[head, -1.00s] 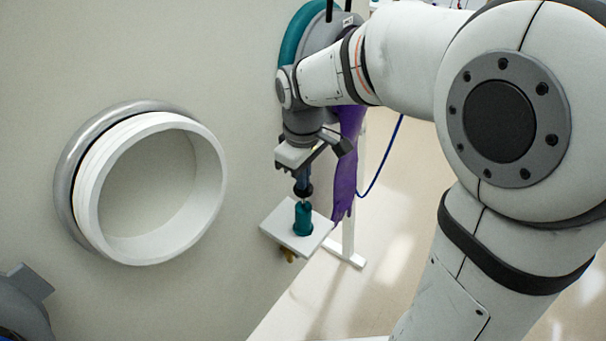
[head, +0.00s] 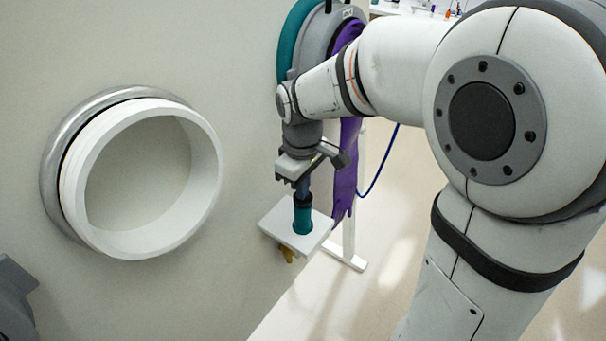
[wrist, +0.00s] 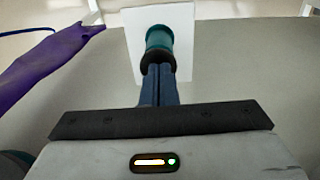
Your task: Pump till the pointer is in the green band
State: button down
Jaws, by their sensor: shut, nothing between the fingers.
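The pump has a teal cylinder body (head: 303,220) and a black knob (head: 302,198) on top. It stands upright on a small white shelf (head: 272,222) fixed to the wall. My gripper (head: 302,188) points down over the pump, shut and empty, with its fingertips at the knob. The knob sits down close to the teal body, with no rod showing between them. In the wrist view, the closed blue fingers (wrist: 158,72) meet the black knob (wrist: 157,58) in front of the teal body (wrist: 159,38). I see no gauge, pointer or green band in either view.
A white round port (head: 75,195) with a metal ring is on the wall at left. A purple glove (head: 346,170) hangs just right of the pump, by a white stand (head: 348,240) and a blue cable (head: 381,172). Open floor lies to the right.

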jog(key=shift+s+f, duration=0.15)
jog(key=shift+f, duration=0.15)
notch_tip(320, 180, up, 15)
jog(key=p, duration=0.2)
jog(key=shift+f, duration=0.2)
dwell(2.0)
jog(key=s+d+f+m+t, duration=0.2)
jog(key=s+d+f+m, duration=0.5)
jog(key=s+d+m, duration=0.3)
jog(key=s+d, duration=0.2)
jog(key=shift+s+d+t, duration=0.3)
jog(key=shift+d+t, duration=0.1)
